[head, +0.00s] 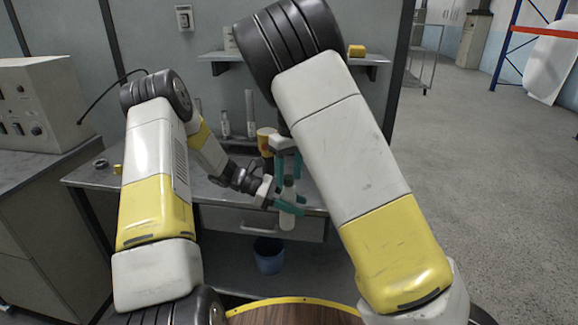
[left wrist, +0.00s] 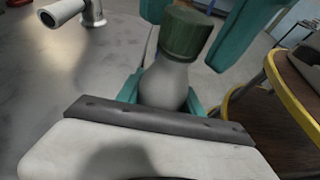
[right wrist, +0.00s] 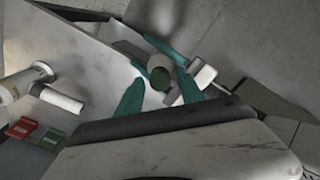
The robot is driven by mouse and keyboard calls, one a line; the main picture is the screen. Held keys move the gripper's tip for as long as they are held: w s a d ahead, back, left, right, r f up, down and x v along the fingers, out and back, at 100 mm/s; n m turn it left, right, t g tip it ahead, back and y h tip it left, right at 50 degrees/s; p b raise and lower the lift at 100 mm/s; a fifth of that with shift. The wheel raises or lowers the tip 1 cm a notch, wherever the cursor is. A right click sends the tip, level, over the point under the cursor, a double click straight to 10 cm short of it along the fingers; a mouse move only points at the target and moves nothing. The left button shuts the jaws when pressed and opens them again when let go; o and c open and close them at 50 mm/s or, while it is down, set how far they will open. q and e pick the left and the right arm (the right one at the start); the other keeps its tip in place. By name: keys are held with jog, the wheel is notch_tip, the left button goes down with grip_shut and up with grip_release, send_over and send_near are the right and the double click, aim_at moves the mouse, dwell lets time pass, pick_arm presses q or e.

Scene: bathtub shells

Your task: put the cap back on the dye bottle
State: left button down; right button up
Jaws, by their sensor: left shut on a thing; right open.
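The white dye bottle (head: 287,220) is upright in my left gripper (head: 289,203), which is shut on it, in front of the bench edge. In the left wrist view the bottle body (left wrist: 165,82) shows between the fingers. The dark green cap (left wrist: 186,34) sits on top of the bottle; I cannot tell how tightly it is seated. My right gripper (head: 288,167) is directly above, pointing down and open. Its teal fingers stand on either side of the cap, apart from it. The right wrist view shows the cap (right wrist: 160,78) from above, between these fingers.
The grey bench (head: 95,178) lies behind the grippers. An orange-yellow cup (head: 265,141) and clear cylinders (head: 250,112) stand at its back. A blue bin (head: 269,256) is below. A yellow-rimmed wooden top (head: 300,313) is nearest me. Red (right wrist: 22,128) and green (right wrist: 51,138) blocks show in the right wrist view.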

grip_shut()
jog(key=m, duration=0.8)
jog(key=shift+o, duration=0.4)
grip_release()
jog(key=shift+r, duration=2.25)
